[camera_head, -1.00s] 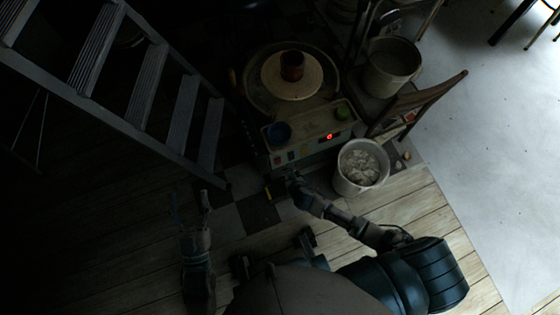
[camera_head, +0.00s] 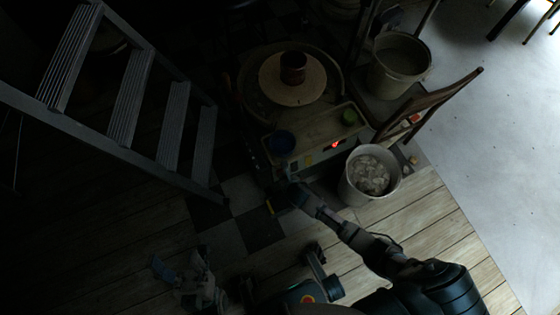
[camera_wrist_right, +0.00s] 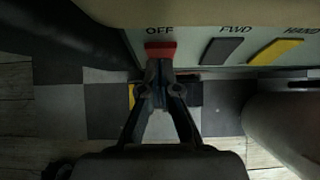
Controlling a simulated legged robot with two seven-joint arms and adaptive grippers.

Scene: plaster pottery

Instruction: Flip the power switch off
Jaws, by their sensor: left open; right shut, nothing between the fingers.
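The red power switch (camera_wrist_right: 160,50), with "OFF" printed above it, sits on the pale front panel of the pottery wheel in the right wrist view. My right gripper (camera_wrist_right: 159,72) is shut and empty, its fingertips at the lower edge of the red switch. I cannot tell whether they press on it. In the head view my right gripper (camera_head: 290,188) is at the left part of the wheel's panel (camera_head: 315,161), and the switch is too dark and small to make out. A red light glows on the panel. My left gripper (camera_head: 178,268) is open and empty, low over the floor at the left.
A dark grey switch (camera_wrist_right: 220,50) marked FWD and a yellow switch (camera_wrist_right: 276,52) marked HAND sit to the right. A white bucket (camera_head: 352,190) stands right of my right gripper. A stepladder (camera_head: 130,100) stands at the left.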

